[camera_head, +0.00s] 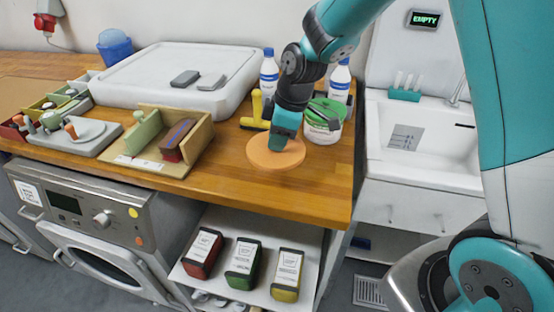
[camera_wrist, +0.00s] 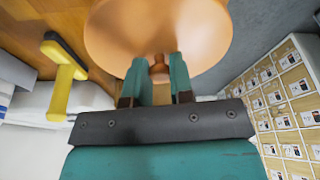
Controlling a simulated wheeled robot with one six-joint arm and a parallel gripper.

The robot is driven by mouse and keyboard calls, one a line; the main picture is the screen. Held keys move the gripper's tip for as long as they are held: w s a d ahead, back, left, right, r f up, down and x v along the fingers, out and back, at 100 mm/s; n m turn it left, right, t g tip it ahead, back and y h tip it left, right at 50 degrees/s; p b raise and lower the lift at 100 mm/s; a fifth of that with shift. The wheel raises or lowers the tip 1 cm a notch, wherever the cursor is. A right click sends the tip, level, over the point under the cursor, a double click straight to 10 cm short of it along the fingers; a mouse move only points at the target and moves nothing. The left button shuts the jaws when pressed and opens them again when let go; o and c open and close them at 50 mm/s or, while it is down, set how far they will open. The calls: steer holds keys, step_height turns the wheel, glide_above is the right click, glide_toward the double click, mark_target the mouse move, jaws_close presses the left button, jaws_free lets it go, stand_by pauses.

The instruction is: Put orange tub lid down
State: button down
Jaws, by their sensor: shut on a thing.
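The orange tub lid (camera_head: 263,158) is a round, flat disc at the front right of the wooden worktop. In the head view it appears at or just above the wood; I cannot tell whether it touches. In the wrist view the lid (camera_wrist: 190,30) fills the top middle, with a small knob between the fingers. My gripper (camera_head: 279,143) is above the lid and shut on this knob; the fingers also show in the wrist view (camera_wrist: 158,75). The gripper hides part of the lid's far side in the head view.
A tub with a green lid (camera_head: 326,112) stands close behind right, beside white bottles (camera_head: 268,75). A yellow-handled tool (camera_head: 256,108) lies behind. A wooden holder (camera_head: 195,138) stands left. The worktop's front edge and right end are near the lid. A sink (camera_head: 425,130) is right.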

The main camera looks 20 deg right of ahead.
step_height(320, 180, down, 7)
steer(key=shift+f, duration=0.2)
stand_by(0.3)
steer(key=shift+f, duration=0.2)
steer(key=c, duration=1)
jaws_free()
steer(key=shift+r, duration=0.2)
